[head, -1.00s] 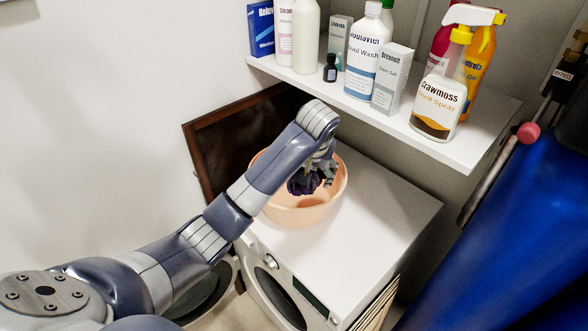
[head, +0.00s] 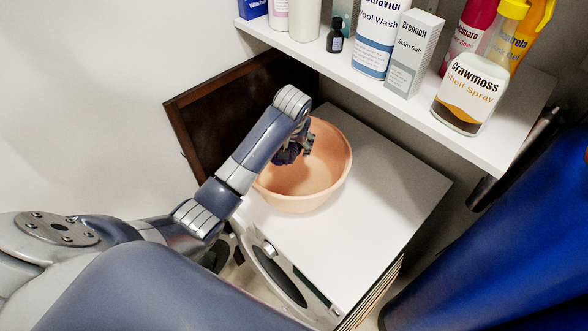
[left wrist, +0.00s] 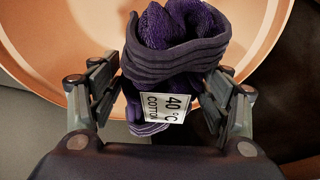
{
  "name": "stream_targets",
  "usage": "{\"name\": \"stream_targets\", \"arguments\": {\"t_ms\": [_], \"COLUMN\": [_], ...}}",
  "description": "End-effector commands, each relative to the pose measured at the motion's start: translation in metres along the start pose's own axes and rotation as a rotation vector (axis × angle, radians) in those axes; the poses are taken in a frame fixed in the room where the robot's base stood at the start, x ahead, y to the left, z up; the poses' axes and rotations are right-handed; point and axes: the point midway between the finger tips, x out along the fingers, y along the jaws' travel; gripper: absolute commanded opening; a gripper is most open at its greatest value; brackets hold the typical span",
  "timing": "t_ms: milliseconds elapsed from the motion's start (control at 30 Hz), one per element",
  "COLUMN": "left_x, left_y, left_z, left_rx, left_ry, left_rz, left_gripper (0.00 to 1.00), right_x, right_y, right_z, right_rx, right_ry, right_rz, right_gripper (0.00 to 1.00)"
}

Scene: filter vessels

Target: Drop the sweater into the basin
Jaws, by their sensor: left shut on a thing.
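The sweater (left wrist: 178,50) is a bundle of dark purple knit with a white "40 °C cotton" tag (left wrist: 166,108), seen in the left wrist view. My left gripper (left wrist: 160,95) has its fingers on both sides of the sweater and is shut on it. In the head view the left gripper (head: 300,145) holds the dark sweater (head: 287,154) over the left part of the basin. The basin (head: 330,178) is a round peach-coloured bowl on the white machine top; its inner floor shows bare. My right gripper is not in view.
The basin stands on a white front-loading washing machine (head: 385,200), with free top to its right. A dark brown framed panel (head: 205,115) leans behind the basin.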

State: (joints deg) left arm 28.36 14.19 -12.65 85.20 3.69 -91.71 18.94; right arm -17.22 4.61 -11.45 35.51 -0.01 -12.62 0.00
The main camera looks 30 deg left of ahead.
Motion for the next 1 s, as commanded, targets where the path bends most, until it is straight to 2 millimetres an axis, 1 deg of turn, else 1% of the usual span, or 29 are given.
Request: {"name": "stream_targets", "arguments": {"t_ms": [100, 200, 533, 567, 600, 633, 1000], "left_x": [0.009, 0.014, 0.017, 0.017, 0.016, 0.017, 0.018], "left_y": [0.002, 0.003, 0.003, 0.003, 0.003, 0.003, 0.003], "left_z": [0.004, 0.005, 0.006, 0.006, 0.006, 0.006, 0.008], "left_rx": [0.0, 0.0, 0.0, 0.0, 0.0, 0.0, 0.001], "left_ry": [0.001, 0.003, 0.003, 0.003, 0.003, 0.003, -0.001], "left_rz": [0.0, 0.0, 0.001, 0.001, 0.001, 0.001, 0.0], "left_gripper": [0.38, 0.38, 0.38, 0.78, 0.87, 0.94, 0.94], "right_x": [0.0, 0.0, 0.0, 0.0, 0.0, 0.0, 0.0], "right_y": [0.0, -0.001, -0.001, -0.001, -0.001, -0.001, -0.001], "right_z": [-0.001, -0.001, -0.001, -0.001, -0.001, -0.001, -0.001], "right_rx": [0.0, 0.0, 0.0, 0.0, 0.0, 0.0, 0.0], "right_ry": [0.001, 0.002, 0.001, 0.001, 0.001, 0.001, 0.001], "right_rz": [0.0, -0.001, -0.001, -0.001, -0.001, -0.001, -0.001], "right_gripper": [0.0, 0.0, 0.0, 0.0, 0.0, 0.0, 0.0]}}
